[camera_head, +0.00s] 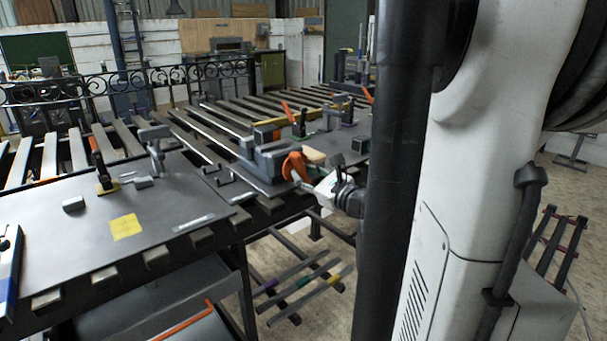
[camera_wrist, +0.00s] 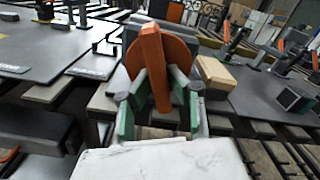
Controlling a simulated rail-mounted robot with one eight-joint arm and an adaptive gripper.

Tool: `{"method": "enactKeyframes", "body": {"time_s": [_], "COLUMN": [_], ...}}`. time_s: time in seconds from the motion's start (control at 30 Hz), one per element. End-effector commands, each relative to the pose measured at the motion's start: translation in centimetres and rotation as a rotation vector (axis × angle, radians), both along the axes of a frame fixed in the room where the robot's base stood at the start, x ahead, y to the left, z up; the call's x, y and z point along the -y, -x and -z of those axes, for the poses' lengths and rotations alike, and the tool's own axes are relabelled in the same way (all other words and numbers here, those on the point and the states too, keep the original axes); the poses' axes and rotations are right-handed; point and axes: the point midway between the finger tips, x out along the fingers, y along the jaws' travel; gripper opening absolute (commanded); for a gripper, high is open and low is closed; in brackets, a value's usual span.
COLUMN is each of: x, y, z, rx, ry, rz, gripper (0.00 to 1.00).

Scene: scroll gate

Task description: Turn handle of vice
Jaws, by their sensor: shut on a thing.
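The vice (camera_head: 273,158) is grey and stands at the table edge, in the middle of the head view. Its orange handle (camera_head: 294,166) faces my arm; in the wrist view the handle (camera_wrist: 157,65) is a round disc with an upright bar across it. My gripper (camera_head: 318,189) reaches the handle from the front right. In the wrist view its green-lined fingers (camera_wrist: 158,100) stand on both sides of the bar's lower part and are shut on it. The vice body behind the disc is mostly hidden in the wrist view.
A wooden block (camera_wrist: 215,74) lies just right of the handle. A dark metal plate (camera_head: 90,220) with a yellow square (camera_head: 126,227) and clamps lies to the left. Slatted table bars run behind. A scroll gate (camera_head: 110,85) stands at the back. Loose bars (camera_head: 300,285) lie on a rack below.

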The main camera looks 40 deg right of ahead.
Motion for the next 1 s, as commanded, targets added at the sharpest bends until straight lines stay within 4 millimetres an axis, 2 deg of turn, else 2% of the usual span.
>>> {"method": "enactKeyframes", "body": {"time_s": [0.57, 0.6, 0.7, 0.73, 1.0], "x": [-0.14, -0.14, -0.12, -0.11, -0.05], "y": [0.09, 0.09, 0.07, 0.07, 0.14], "z": [0.1, 0.1, 0.08, 0.07, 0.03], "rx": [0.001, 0.001, 0.001, 0.001, 0.003], "ry": [-0.033, -0.033, -0.033, -0.033, -0.033], "rz": [-0.001, -0.001, -0.001, -0.001, 0.0], "gripper": [0.0, 0.18, 0.31, 0.33, 0.33]}}
